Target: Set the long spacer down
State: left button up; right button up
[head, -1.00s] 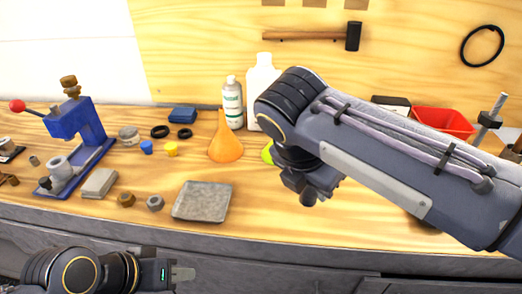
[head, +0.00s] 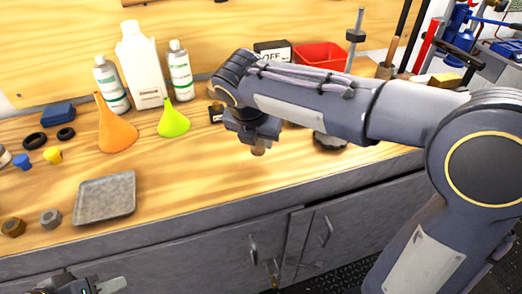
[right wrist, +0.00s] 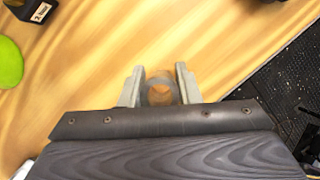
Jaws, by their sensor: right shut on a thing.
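My right gripper (head: 256,140) is over the wooden bench top, right of the green funnel. It is shut on the long spacer (right wrist: 160,92), which shows in the right wrist view as a short-looking round, hollow brownish end between the two fingers. In the head view only a small brown end of the spacer (head: 258,151) shows below the gripper; the rest is hidden. I cannot tell whether it touches the bench. My left gripper (head: 110,285) is at the bottom left edge, partly cut off, in front of the bench; its jaw opening is unclear.
The bench (head: 200,185) is clear between the grey tray (head: 105,198) and the right gripper. An orange funnel (head: 117,130), a green funnel (head: 173,122) and bottles stand behind. A red bin (head: 320,57) is at the back. The bench's front edge is close.

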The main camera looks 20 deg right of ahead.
aim_at(261, 149)
jog(key=shift+w+d+f, duration=0.1)
jog(key=shift+d+f, duration=0.15)
jog(key=shift+f, duration=0.1)
jog(key=shift+w+d+f+b, duration=0.1)
jog(key=shift+f+b, duration=0.55)
jog(key=shift+f, duration=0.9)
jog(key=shift+f, duration=0.15)
jog(key=o, duration=1.1)
